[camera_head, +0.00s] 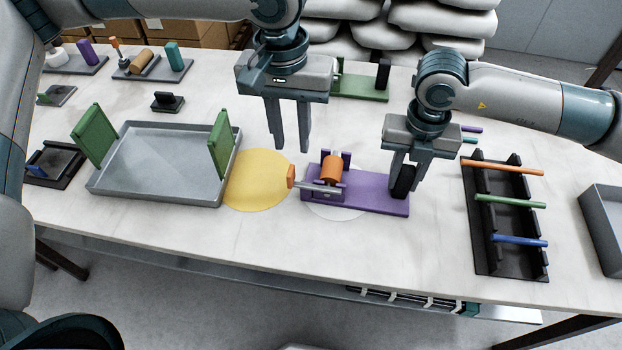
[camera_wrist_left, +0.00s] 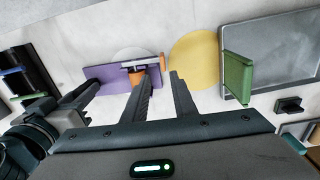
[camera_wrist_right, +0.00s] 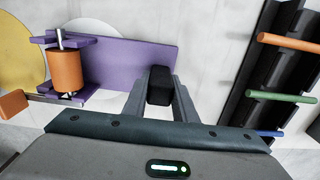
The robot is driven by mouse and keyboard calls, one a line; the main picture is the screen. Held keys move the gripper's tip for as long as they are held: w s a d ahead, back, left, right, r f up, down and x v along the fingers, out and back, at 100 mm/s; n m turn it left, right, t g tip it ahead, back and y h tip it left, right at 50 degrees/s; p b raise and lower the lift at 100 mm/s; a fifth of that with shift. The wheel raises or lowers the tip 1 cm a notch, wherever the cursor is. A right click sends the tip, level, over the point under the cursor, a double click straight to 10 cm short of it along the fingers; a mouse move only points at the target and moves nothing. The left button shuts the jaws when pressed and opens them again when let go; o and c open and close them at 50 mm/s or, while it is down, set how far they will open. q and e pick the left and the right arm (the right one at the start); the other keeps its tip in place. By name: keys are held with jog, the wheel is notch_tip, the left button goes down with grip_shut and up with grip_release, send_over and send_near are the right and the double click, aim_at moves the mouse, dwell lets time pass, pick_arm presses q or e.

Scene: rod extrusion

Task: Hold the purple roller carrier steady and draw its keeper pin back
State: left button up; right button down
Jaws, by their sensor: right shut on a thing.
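The purple roller carrier (camera_head: 375,197) lies flat on the table, partly over a pale disc. An orange roller (camera_head: 331,167) sits between its uprights. The grey keeper pin (camera_head: 318,190) lies along its near left side, with an orange head (camera_head: 291,176) sticking out left. My right gripper (camera_head: 404,187) is shut on the black grip (camera_wrist_right: 160,85) at the carrier's right end. My left gripper (camera_head: 292,150) is open and empty, fingers pointing down, above and behind the pin head. The left wrist view also shows the pin head (camera_wrist_left: 162,60) beyond the fingertips, apart from them.
A yellow disc (camera_head: 255,182) lies left of the carrier. A grey tray (camera_head: 160,170) with green end plates stands further left. A black rack (camera_head: 490,235) with coloured rods stands right. A green carrier (camera_head: 358,88) stands behind. The table in front of the carrier is clear.

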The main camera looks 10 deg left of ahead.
aim_at(291, 170)
pick_arm(q)
jog(key=shift+s+a, duration=0.25)
jog(key=shift+s, duration=0.05)
jog(key=shift+f, duration=0.2)
jog(key=shift+f, duration=4.4)
grip_shut()
